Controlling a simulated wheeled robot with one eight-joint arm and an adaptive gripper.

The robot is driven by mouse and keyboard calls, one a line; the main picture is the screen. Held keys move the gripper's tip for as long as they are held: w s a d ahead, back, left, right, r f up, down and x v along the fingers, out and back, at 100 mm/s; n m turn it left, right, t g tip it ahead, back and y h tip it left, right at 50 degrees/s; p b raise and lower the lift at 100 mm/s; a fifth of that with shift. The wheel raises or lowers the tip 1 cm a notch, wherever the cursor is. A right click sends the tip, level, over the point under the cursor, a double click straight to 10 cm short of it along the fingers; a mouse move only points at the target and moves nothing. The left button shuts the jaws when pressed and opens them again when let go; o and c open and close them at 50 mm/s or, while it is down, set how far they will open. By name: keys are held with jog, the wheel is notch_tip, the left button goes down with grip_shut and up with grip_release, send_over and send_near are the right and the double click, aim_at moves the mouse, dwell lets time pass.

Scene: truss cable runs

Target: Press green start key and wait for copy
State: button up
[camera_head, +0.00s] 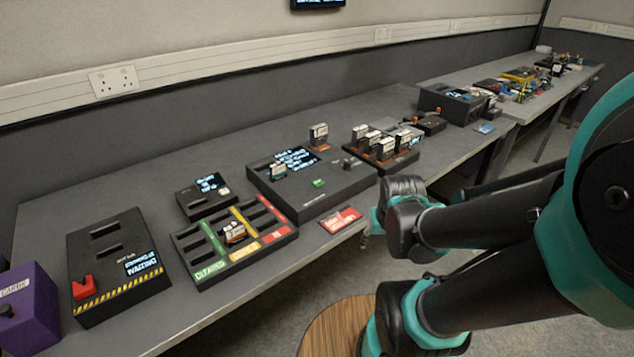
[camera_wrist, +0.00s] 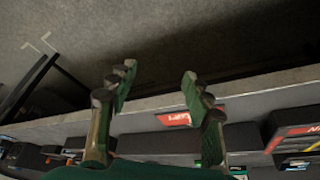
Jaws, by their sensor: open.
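The green key (camera_head: 318,183) sits on the sloped top of a dark copier console (camera_head: 335,200) in the middle of the bench. A lit screen (camera_head: 296,158) with white-blue text is on the console, too small to read. A small grey-teal cartridge (camera_head: 279,172) stands at its left side. Another cartridge (camera_head: 319,134) stands upright at the console's back edge. My gripper (camera_wrist: 158,88) shows in the wrist view with its fingers spread and nothing between them. It is over the bench's front edge, apart from the key.
A sorting tray (camera_head: 284,234) with coloured strips holds a cartridge at the console's left. A rack (camera_head: 400,162) of several cartridges stands to its right. A red card (camera_head: 341,220) lies at the front edge. A black box (camera_head: 110,285) with a red switch is at left.

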jog(key=shift+c, duration=0.5)
grip_shut()
dwell(0.9)
